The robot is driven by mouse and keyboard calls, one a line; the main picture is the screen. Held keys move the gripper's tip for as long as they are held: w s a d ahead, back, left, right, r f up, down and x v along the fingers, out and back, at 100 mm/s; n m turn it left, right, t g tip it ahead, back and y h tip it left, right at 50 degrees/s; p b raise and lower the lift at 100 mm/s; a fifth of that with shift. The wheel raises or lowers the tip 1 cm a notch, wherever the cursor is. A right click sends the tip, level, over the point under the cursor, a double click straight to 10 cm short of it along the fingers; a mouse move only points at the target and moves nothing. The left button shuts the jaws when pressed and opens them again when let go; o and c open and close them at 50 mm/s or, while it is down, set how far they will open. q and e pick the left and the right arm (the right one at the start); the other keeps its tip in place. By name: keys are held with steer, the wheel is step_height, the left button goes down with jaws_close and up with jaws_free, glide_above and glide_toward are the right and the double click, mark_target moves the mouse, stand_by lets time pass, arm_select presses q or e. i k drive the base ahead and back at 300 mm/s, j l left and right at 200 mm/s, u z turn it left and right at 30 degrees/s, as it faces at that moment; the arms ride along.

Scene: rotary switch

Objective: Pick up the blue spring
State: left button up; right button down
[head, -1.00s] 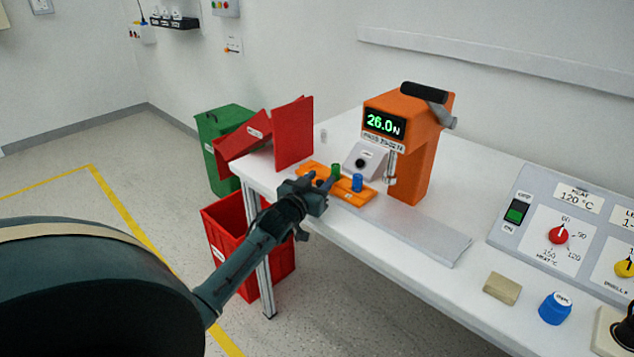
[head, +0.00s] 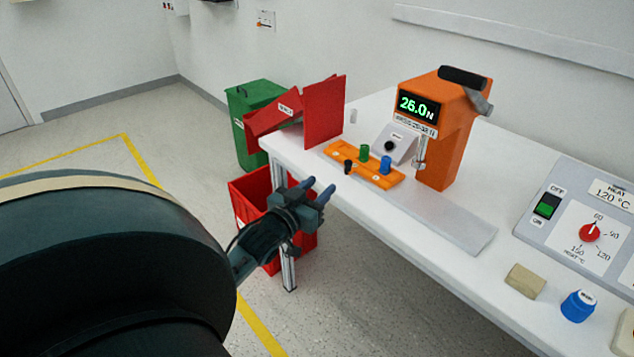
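The blue spring (head: 386,164) stands upright at the right end of the orange tray (head: 338,156) on the white table. A green spring (head: 364,152) and a small black one (head: 348,167) stand in the same tray. My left gripper (head: 320,191) is open and empty. It is in front of the table's edge, to the lower left of the tray, apart from the springs. My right gripper is not in view.
The orange press (head: 440,150) reading 26.0 N stands right of the tray, with a grey plate (head: 450,215) before it. Red panels (head: 324,112) stand at the left table end. A red bin (head: 250,205) and a green bin (head: 245,140) are on the floor.

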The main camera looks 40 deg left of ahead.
mark_target(382, 168)
steer(key=k+l, duration=0.15)
steer(key=k, duration=0.35)
steer(key=k+l, duration=0.15)
steer(key=k, duration=0.35)
